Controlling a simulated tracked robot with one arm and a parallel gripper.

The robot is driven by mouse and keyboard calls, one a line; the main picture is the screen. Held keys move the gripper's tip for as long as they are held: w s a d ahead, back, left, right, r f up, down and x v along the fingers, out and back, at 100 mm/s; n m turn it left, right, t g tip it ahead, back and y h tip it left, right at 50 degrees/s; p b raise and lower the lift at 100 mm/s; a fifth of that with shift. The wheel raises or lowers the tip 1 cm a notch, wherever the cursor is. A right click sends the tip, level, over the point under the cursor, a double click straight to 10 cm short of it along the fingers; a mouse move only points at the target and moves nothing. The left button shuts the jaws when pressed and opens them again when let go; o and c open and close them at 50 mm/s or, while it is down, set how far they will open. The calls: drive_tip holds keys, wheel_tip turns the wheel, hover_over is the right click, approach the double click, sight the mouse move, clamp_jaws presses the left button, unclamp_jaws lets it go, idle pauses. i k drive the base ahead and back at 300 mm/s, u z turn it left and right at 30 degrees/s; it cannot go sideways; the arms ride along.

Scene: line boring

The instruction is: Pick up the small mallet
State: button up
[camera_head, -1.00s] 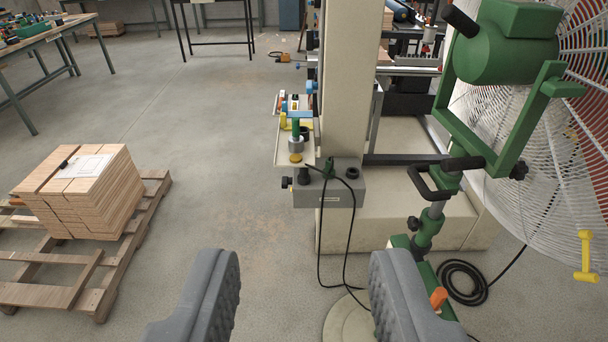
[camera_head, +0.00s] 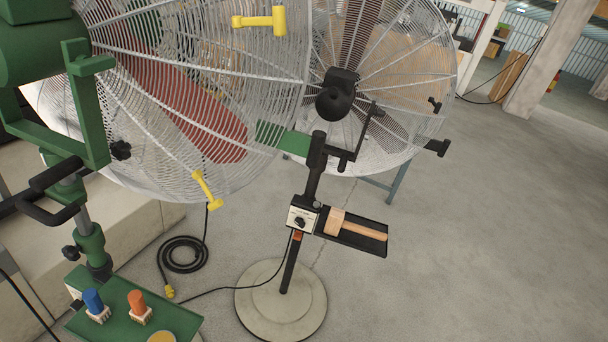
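A small wooden mallet (camera_head: 337,222) with a pale block head and a light brown handle lies on a narrow black tray (camera_head: 372,246). Its head is at the tray's left end and its handle points right. The tray is fixed to the black post of a fan stand, beside a white control box (camera_head: 301,219) with a black knob. The mallet is in full view with nothing on it. My gripper is not visible now, so its distance from the mallet cannot be told.
A green fan with a wire cage (camera_head: 190,110) fills the left, with a second caged fan (camera_head: 385,60) above the tray. A round base (camera_head: 262,300) and a black cable (camera_head: 183,262) lie below. A green tray (camera_head: 165,320) holds brushes. Open floor (camera_head: 500,220) lies right.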

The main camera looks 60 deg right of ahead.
sight(336, 222)
drive_tip(key=z, duration=1.65)
